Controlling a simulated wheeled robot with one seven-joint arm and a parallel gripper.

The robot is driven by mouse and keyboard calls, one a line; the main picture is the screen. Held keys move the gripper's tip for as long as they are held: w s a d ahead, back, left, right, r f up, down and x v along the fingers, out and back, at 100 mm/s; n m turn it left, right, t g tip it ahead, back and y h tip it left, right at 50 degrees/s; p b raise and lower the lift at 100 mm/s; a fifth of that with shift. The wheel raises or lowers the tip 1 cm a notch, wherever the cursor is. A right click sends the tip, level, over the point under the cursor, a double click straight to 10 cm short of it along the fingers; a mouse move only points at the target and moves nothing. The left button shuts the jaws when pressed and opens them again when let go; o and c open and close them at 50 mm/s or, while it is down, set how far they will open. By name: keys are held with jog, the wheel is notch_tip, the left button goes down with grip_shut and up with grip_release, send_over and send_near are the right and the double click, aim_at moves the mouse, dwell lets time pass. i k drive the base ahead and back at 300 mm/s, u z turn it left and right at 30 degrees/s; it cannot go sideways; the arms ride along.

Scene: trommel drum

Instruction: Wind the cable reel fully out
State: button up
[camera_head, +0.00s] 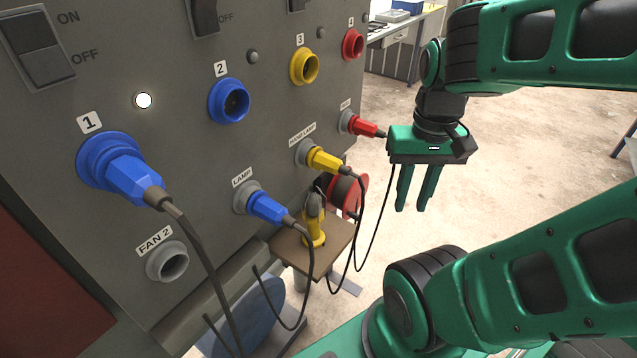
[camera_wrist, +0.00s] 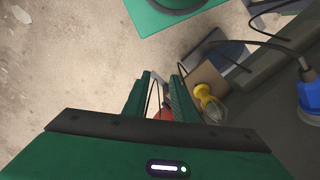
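The cable reel (camera_head: 347,192) is a red drum with dark cable wound on it. It stands low beside the grey panel, behind the small wooden stand, partly hidden by hanging cables. A bit of red, likely the reel, shows between my fingers in the wrist view (camera_wrist: 163,114). A red plug (camera_head: 362,128) sits in the panel's lower right socket, with a black cable hanging down from it. My gripper (camera_head: 412,208) is open and empty, pointing down to the right of the reel and apart from it. Its two fingers also show apart in the wrist view (camera_wrist: 160,78).
The grey panel (camera_head: 190,45) has blue, yellow and red sockets, with blue plugs (camera_head: 130,177) and a yellow plug (camera_head: 325,159) in place. Their cables hang in loops. A yellow lamp (camera_head: 314,225) stands on the wooden stand (camera_head: 290,248). The floor (camera_head: 500,180) to the right is clear.

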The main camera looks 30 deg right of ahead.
aim_at(344, 192)
jog(key=z, duration=1.2)
jog(key=k, duration=1.2)
jog(key=u, duration=0.7)
jog(key=i, duration=1)
